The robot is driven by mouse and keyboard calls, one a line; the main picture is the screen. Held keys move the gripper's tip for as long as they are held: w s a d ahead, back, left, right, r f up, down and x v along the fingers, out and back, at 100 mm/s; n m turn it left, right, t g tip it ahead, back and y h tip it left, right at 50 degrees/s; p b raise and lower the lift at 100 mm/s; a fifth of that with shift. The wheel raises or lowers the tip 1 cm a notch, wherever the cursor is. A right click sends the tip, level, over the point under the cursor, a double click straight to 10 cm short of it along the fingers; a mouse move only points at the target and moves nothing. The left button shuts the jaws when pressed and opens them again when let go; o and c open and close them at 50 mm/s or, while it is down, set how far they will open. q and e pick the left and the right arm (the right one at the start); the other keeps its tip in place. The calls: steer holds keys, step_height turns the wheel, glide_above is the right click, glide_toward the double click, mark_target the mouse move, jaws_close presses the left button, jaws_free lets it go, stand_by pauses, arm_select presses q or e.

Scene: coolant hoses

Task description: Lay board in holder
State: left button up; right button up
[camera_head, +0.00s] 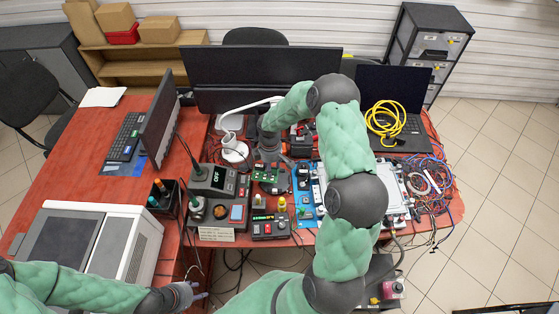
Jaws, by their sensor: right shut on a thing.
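A small green circuit board (265,175) is at the middle of the red table, just under my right gripper (268,161). My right gripper points down and is shut on the board near its far edge; the fingertips are small and partly hidden. I cannot clearly make out a board holder under or beside the board, nor whether the board touches anything below. My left gripper (192,293) is low in front of the table's near edge, away from the board. Its fingers are too small to judge.
A soldering station (218,180) stands left of the board, and a small device with a green display (270,226) stands nearer. A white printer (95,245), monitor (160,120) and tangled cables (430,180) flank the work area.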

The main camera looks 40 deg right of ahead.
steer(key=d, duration=0.2)
steer(key=d+n, duration=0.1)
steer(key=shift+s+f+p, duration=0.25)
steer(key=shift+f+p, duration=0.05)
steer(key=shift+f, duration=0.1)
steer(key=shift+s+d+f+n, duration=0.1)
steer(key=shift+d+f+n, duration=0.1)
steer(key=shift+d+n, duration=0.15)
steer(key=b, duration=0.3)
glide_above(280, 177)
steer(key=shift+f, duration=2.15)
steer(key=shift+f, duration=0.25)
steer(key=shift+f+b, duration=0.4)
steer(key=shift+b, duration=0.15)
steer(key=shift+f, duration=0.1)
